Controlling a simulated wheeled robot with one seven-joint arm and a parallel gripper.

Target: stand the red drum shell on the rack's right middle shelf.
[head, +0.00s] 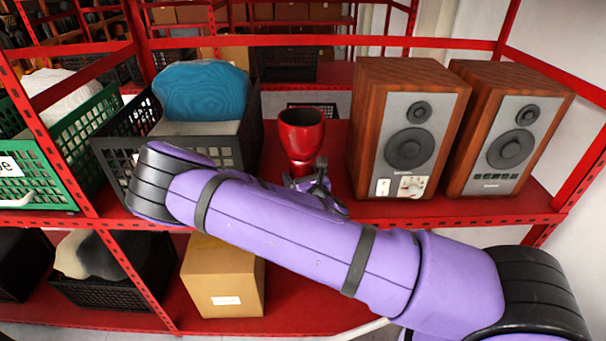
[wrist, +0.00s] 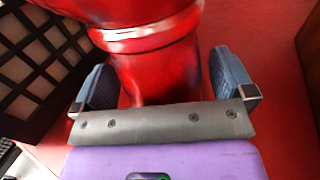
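The red drum shell (head: 301,133), a glossy goblet shape with a wide dark mouth on top, stands upright on the red shelf (head: 336,170) between a black crate and a wooden speaker. My gripper (head: 318,186) is low at its front, and part of the drum's foot is hidden behind it. In the wrist view, the drum's narrow stem (wrist: 158,75) lies between the two blue-grey fingers of my gripper (wrist: 163,80). The fingers are wide apart, with a narrow gap at the right; contact at the left is unclear.
The black crate (head: 240,150) with a blue item (head: 202,92) stands close left of the drum. Two wooden speakers (head: 408,130) (head: 510,130) stand to its right. A cardboard box (head: 223,280) sits on the shelf below. Red rack rails cross above and below.

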